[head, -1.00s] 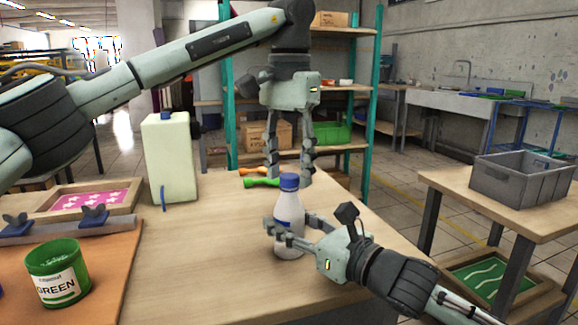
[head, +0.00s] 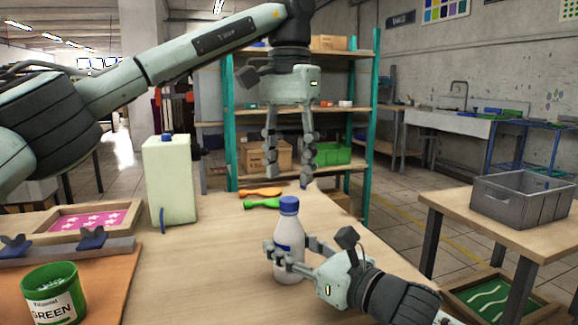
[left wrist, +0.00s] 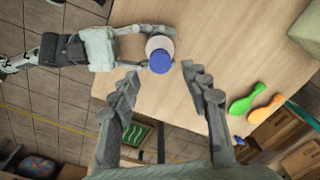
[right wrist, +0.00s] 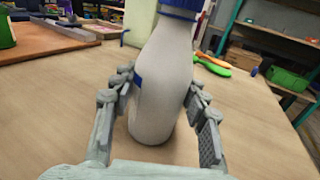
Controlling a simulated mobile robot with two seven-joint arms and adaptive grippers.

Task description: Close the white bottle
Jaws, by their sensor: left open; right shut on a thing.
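The white bottle (head: 290,233) stands upright on the wooden table, with a blue cap (head: 289,205) on its top. Whether the cap is screwed tight cannot be told. My right gripper (head: 287,253) is shut around the bottle's body, as the right wrist view (right wrist: 165,95) also shows. My left gripper (head: 291,172) is open and empty, raised above the table beyond the bottle. In the left wrist view the cap (left wrist: 159,62) lies ahead of its open fingers, apart from them.
A green paint tub (head: 52,293) and a framed pink screen (head: 88,220) are at left. A grey crate (head: 521,198) sits on another table. The front middle is clear.

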